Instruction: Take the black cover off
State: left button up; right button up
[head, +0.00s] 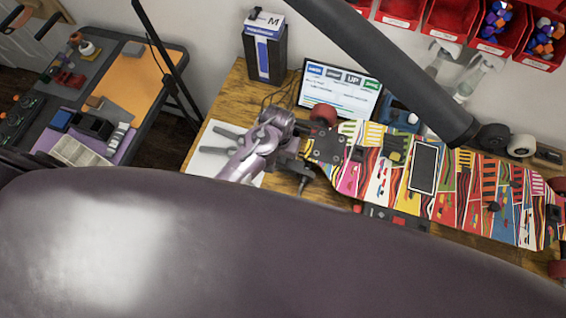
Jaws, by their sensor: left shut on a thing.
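A colourful skateboard (379,187) lies with its graphic side up across the bench, running off toward the right. The black cover (424,168), a dark rectangle with a pale edge, sits on the middle of the board. My left gripper (292,158) is at the board's left end, apart from the cover. It looks shut on the grey metal truck (300,170), though its fingertips are partly hidden. A red wheel (323,114) is on the truck's far end; no wheel shows on its near end. My right gripper is not in view.
A tablet screen (338,88) and a blue-white box (265,50) stand behind the board. Loose wheels (522,145) lie behind its right part. Red bins (448,18) hang above. A side table (140,75) stands left. A dark bar crosses above the board.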

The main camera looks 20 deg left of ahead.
pick_arm(q)
jog(key=shift+r, duration=2)
notch_tip(320, 180, up, 7)
jog(key=shift+s, duration=0.1)
